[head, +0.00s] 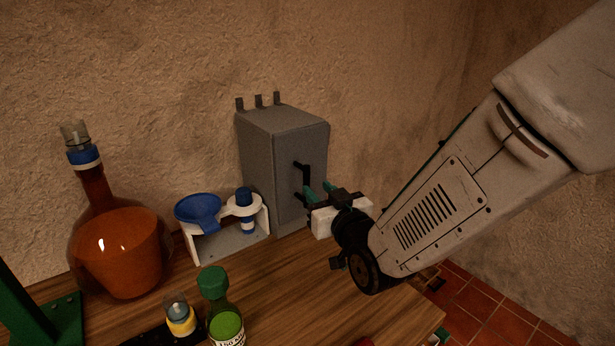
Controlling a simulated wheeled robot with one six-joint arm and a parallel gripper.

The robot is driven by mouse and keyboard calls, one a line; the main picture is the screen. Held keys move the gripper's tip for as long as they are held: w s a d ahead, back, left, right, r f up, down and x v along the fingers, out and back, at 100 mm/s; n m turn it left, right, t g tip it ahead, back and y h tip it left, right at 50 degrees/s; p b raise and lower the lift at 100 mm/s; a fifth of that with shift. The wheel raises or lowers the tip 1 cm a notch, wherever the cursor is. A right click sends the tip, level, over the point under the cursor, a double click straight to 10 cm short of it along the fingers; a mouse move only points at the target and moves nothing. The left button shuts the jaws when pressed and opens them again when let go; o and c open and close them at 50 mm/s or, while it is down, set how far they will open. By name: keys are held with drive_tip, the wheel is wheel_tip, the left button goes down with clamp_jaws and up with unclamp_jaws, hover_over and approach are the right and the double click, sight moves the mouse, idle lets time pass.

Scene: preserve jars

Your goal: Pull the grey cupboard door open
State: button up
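The grey cupboard (265,150) stands on the wooden table against the wall. Its door (312,150) faces right and looks shut. A black upright bar handle (304,176) sticks out from the door. My gripper (318,191) is at the handle's lower end, in front of the door, with its teal-tipped fingers pointing at it. The fingertips overlap the handle in this view. I cannot tell whether they are around it, touching it or just in front of it, nor how far apart they are.
Left of the cupboard, a white stand (236,243) holds a blue funnel (198,208) and a blue-capped piece (244,197). A big amber flask (120,245) and a green-capped bottle (222,310) stand further left and nearer. The wooden table (300,300) is bare in front of the cupboard.

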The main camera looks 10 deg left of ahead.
sight(308, 178)
drive_tip(key=x, duration=0.7)
drive_tip(key=shift+w+a, duration=0.1)
drive_tip(key=shift+w, duration=0.1)
clamp_jaws()
drive_tip(key=shift+d, duration=0.2)
drive_tip(key=shift+a, duration=0.15)
